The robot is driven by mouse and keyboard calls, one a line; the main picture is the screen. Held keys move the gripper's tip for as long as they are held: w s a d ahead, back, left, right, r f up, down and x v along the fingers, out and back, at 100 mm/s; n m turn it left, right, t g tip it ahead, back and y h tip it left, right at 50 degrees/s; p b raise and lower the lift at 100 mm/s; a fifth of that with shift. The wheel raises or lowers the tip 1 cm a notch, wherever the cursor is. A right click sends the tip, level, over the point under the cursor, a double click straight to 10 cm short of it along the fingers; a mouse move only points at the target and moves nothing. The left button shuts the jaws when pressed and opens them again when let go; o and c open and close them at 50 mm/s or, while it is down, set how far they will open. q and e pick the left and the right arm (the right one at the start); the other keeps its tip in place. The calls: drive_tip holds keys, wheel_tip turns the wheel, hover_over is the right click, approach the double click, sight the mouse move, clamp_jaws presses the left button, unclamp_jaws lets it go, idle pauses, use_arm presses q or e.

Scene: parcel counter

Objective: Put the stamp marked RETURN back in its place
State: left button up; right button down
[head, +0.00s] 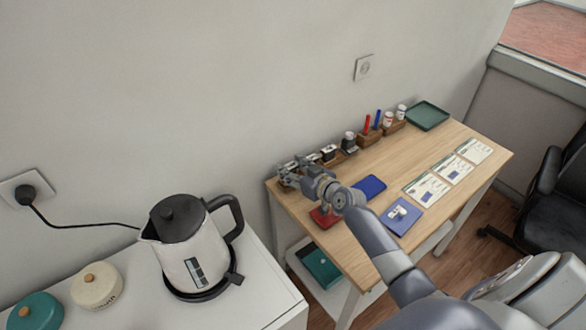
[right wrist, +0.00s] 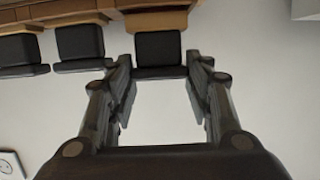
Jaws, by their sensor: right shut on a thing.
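My right gripper (head: 288,174) is at the left end of the wooden stamp rack (head: 345,156) along the wall side of the desk. In the right wrist view the gripper (right wrist: 160,85) is shut on a black stamp (right wrist: 158,48), which sits between the fingers beside the rack's wood (right wrist: 155,20). I cannot tell whether this stamp is seated or just above the rack, and no marking on it is readable. Two other dark stamps stand in the rack, one here (head: 328,152) and one here (head: 349,142). My left gripper is out of view.
A red pad (head: 324,217), a blue pad (head: 370,187) and another blue item with a pale patch (head: 403,217) lie on the desk (head: 345,250). Cards (head: 426,188), holders with pens and bottles, and a green tray (head: 427,115) are farther right. A kettle (head: 190,255) stands on the white counter.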

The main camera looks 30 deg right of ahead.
drive_tip(key=shift+f+b, duration=0.35)
drive_tip(key=shift+f, duration=0.15)
drive_tip(key=c, duration=1)
unclamp_jaws()
drive_tip(key=shift+p+v, duration=0.65)
drive_tip(key=shift+v, duration=0.55)
drive_tip(key=shift+p+v, duration=0.55)
drive_tip(key=shift+v, duration=0.9)
